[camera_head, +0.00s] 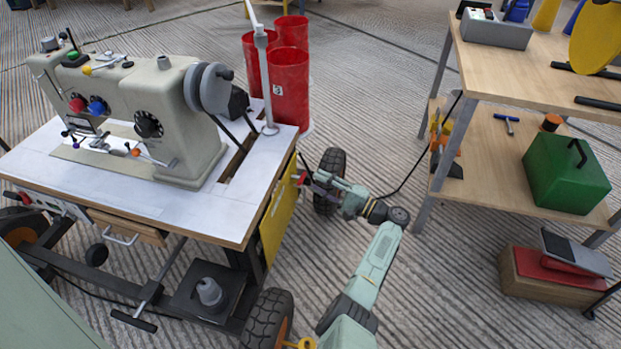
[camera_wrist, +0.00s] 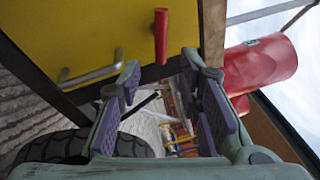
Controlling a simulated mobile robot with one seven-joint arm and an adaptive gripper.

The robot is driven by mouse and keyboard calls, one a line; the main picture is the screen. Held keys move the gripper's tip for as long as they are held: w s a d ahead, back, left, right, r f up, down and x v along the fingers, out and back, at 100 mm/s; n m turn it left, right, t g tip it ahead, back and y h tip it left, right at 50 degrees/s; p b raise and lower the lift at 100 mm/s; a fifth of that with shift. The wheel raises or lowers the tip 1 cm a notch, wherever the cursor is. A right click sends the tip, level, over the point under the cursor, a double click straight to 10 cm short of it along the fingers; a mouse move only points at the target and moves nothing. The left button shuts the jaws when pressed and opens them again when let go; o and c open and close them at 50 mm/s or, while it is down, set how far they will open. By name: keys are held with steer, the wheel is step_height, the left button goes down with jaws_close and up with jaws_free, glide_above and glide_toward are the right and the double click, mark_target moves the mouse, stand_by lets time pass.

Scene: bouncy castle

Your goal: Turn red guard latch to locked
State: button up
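The red guard latch (camera_wrist: 161,36) is a small red bar at the edge of the yellow guard panel (camera_wrist: 75,28) in the wrist view. In the head view the latch (camera_head: 299,177) is a small red spot on the right end of the sewing table, beside the yellow panel (camera_head: 279,215). My gripper (camera_wrist: 160,76) is open and empty, its fingers spread to either side below the latch in the picture. I cannot tell the exact depth gap. In the head view my gripper (camera_head: 311,183) is close to the latch, and its fingers are too small to make out.
The sewing machine (camera_head: 150,110) stands on the white table (camera_head: 75,185). Red bins (camera_head: 290,85) stand behind it. A metal handle (camera_wrist: 90,73) sits on the panel. A wooden shelf (camera_head: 500,150) stands at right, with floor between it and the table.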

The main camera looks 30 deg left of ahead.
steer(key=d+f, duration=0.1)
steer(key=d, duration=0.6)
steer(key=shift+d, duration=0.15)
steer(key=shift+o, duration=0.2)
steer(key=shift+r, duration=0.1)
